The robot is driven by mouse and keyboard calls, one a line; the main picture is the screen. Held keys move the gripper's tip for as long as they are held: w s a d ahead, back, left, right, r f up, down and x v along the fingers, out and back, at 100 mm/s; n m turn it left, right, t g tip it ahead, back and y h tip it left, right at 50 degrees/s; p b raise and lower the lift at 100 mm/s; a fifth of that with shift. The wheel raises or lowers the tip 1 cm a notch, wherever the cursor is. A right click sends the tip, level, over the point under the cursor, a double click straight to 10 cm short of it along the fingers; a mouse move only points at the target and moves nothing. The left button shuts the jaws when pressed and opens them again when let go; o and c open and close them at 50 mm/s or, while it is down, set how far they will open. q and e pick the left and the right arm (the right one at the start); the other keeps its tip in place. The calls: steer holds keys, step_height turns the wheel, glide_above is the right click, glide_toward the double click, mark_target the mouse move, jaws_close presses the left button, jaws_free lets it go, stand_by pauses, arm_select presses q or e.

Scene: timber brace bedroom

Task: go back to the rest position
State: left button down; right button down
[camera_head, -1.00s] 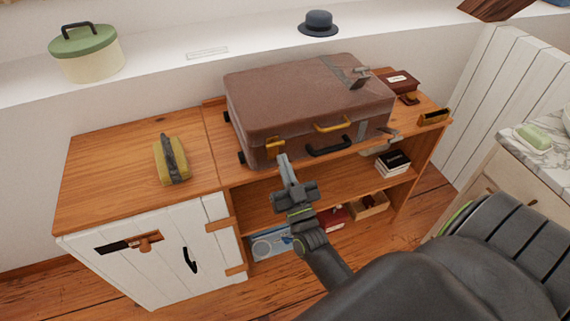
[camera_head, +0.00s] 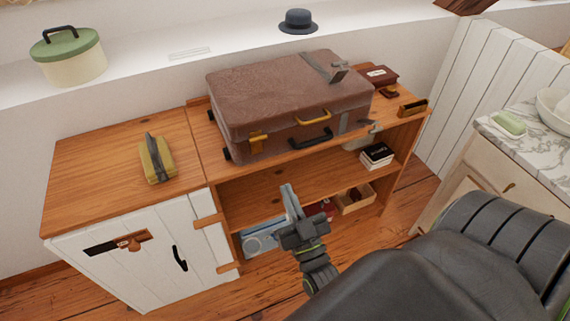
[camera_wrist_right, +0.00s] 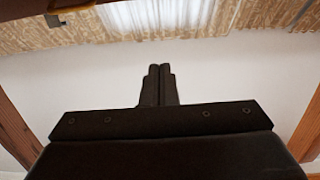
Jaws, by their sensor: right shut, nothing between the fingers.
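My right gripper (camera_head: 290,203) is shut and empty. In the head view it is in front of the open shelves of the wooden cabinet (camera_head: 75,172), below the brown suitcase (camera_head: 285,88) and apart from it. In the right wrist view the two fingers (camera_wrist_right: 158,85) are together with nothing between them, against a pale wall. My left gripper is not in view.
A yellow-and-grey object (camera_head: 157,163) lies on the cabinet's left top. Books (camera_head: 376,157) and a wooden box (camera_head: 354,201) sit on the shelves. A pot (camera_head: 70,62) and a hat (camera_head: 298,20) stand on the ledge. A marble-topped unit (camera_head: 545,135) is at the right.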

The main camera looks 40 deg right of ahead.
stand_by(0.3)
steer(key=s+f+n+g+y, duration=0.1)
steer(key=f+g, duration=0.2)
steer(key=f, duration=0.7)
steer(key=s+f+g+y+p, duration=0.15)
steer(key=f+g, duration=0.25)
steer(key=f, duration=0.6)
steer(key=s+f+n+g+y+b, duration=0.1)
steer(key=s+f+g+y, duration=0.15)
steer(key=f, duration=0.85)
steer(key=s+d+f+g, duration=0.1)
steer(key=s+f+g, duration=0.5)
steer(key=s+f, duration=0.3)
steer(key=s+d+f+g+p, duration=0.1)
steer(key=s+f+g, duration=0.5)
steer(key=s, duration=1.1)
step_height(320, 180, down, 3)
steer(key=shift+d+f+h, duration=0.1)
steer(key=shift+d+h, duration=0.2)
steer(key=shift+d, duration=0.45)
